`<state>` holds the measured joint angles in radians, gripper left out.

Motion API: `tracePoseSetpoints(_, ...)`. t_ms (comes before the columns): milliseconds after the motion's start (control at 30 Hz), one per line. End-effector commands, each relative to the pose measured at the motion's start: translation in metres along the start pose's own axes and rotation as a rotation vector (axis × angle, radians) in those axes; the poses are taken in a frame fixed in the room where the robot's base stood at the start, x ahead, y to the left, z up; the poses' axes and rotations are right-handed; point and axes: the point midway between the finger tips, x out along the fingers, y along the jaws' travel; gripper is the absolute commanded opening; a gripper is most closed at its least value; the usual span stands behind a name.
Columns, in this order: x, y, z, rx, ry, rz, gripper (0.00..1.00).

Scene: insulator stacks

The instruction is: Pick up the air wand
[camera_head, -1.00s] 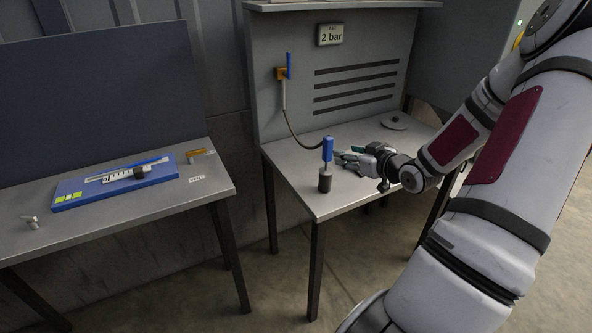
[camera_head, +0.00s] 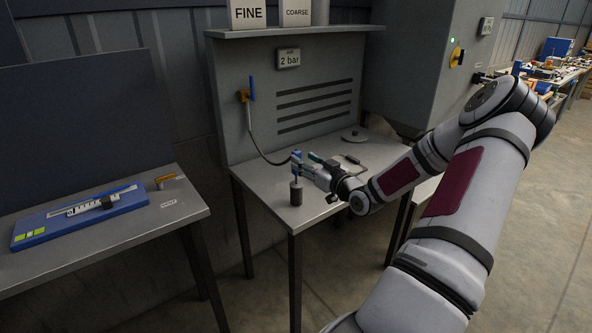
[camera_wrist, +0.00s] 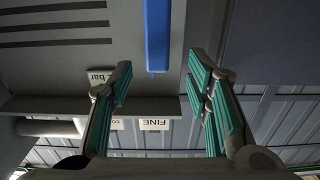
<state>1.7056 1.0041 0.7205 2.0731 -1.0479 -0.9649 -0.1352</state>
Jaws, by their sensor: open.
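The air wand (camera_head: 296,155), with a blue handle, stands upright in a dark cylindrical holder (camera_head: 296,196) on the grey bench. A dark hose runs behind it up to the wall valve. My gripper (camera_head: 303,165) is at the handle from the right, its fingers partly overlapping it in the head view. In the wrist view the blue handle (camera_wrist: 157,36) shows between the open green-padded fingers (camera_wrist: 160,72), with a visible gap on both sides. No grip on it is seen. The wand's lower part is out of the wrist view.
An orange valve with a blue lever (camera_head: 251,92) is on the back panel. FINE and COARSE boxes stand on the shelf above.

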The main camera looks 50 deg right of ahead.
Motion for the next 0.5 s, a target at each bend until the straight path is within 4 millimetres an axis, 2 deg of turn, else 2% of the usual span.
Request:
tracePoseSetpoints(333, 0.042, 0.002, 0.0, 0.0, 0.001, -0.001, 0.45)
tracePoseSetpoints(500, 0.053, 0.003, 0.0, 0.0, -0.001, 0.001, 0.45)
